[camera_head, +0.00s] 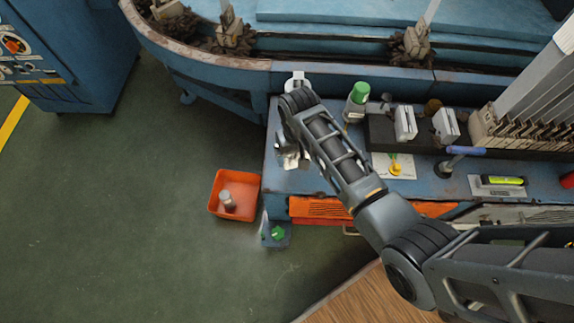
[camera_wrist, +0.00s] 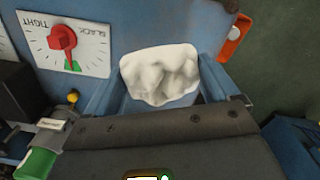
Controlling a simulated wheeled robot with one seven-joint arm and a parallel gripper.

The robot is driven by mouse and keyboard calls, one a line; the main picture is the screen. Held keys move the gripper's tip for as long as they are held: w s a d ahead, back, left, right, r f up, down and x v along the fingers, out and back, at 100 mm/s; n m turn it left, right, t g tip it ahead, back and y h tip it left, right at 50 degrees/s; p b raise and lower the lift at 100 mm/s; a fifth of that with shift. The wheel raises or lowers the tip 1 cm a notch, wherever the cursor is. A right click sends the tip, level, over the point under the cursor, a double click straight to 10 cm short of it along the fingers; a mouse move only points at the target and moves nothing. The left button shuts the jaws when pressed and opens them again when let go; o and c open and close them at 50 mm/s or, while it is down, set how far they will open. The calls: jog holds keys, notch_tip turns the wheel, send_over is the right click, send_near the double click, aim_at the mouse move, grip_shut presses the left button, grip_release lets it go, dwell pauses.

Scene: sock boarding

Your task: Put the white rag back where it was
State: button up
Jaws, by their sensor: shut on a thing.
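The white rag (camera_wrist: 160,77) is a crumpled, lumpy white cloth in the middle of the wrist view. My gripper (camera_wrist: 171,66) is shut on it, with a blue-grey finger on each side. In the head view my gripper (camera_head: 290,150) hangs at the left end of the blue bench (camera_head: 340,185), and a pale crumpled shape shows there, partly hidden by my arm. I cannot tell whether the rag touches a surface below. No marked place for the rag is clear in these views.
An orange bin (camera_head: 213,203) with a small container (camera_head: 227,200) stands on the green floor left of the bench. A green-capped bottle (camera_head: 357,102) stands on the bench behind my arm. A TIGHT/SLACK dial (camera_wrist: 65,43) with a red pointer is beside the rag.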

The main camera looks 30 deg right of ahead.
aim_at(287, 160)
jog(key=a+f, duration=0.1)
jog(key=a, duration=0.1)
jog(key=shift+w+a+f, duration=0.3)
jog(key=shift+f, duration=0.05)
jog(key=shift+f+b, duration=0.6)
jog(key=shift+f, duration=1.35)
jog(key=shift+f, duration=0.2)
jog(key=o, duration=0.8)
jog(key=shift+c, duration=0.2)
notch_tip(287, 160, up, 12)
jog(key=p, duration=0.2)
jog(key=shift+r+p, duration=0.2)
jog(key=shift+p, duration=0.1)
